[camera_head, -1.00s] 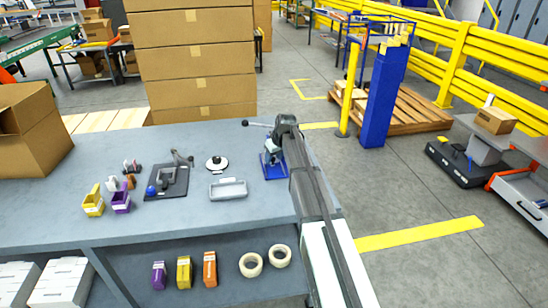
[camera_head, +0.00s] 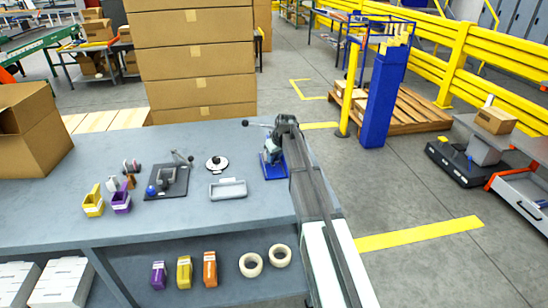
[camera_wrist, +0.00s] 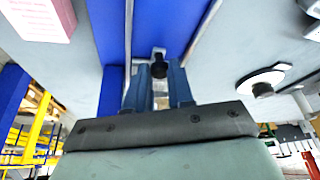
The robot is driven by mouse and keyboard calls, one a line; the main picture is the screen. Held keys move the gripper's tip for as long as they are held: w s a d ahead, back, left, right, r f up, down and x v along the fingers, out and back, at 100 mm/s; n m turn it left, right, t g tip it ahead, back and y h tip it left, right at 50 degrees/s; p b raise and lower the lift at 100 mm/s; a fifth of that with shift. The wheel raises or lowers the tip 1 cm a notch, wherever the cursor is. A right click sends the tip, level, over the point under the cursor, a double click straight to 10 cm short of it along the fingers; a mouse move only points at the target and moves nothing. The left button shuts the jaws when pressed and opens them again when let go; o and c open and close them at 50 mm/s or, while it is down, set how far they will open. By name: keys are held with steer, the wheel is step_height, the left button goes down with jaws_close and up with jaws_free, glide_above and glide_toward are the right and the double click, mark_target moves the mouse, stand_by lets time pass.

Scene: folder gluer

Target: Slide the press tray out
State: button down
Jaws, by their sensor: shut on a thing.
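The press (camera_head: 274,170) stands at the right end of the grey bench in the head view, with a blue base and a grey upper body partly covered by my arm. In the wrist view, a blue tray-like part (camera_wrist: 160,25) runs between two pale rails, and a small black knob (camera_wrist: 159,69) sticks out at its near end. My gripper (camera_wrist: 158,88) is shut on the knob, one finger on each side. The fingertips are hidden behind my arm in the head view. How far the tray is out cannot be told.
A grey tray (camera_head: 228,190), a white disc with a black knob (camera_head: 217,163) and a toggle clamp on a dark plate (camera_head: 168,182) lie left of the press.

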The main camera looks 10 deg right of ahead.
steer(key=shift+s, duration=0.1)
steer(key=s, duration=0.8)
steer(key=shift+s, duration=0.4)
steer(key=c, duration=1)
jaws_free()
steer(key=v, duration=1.4)
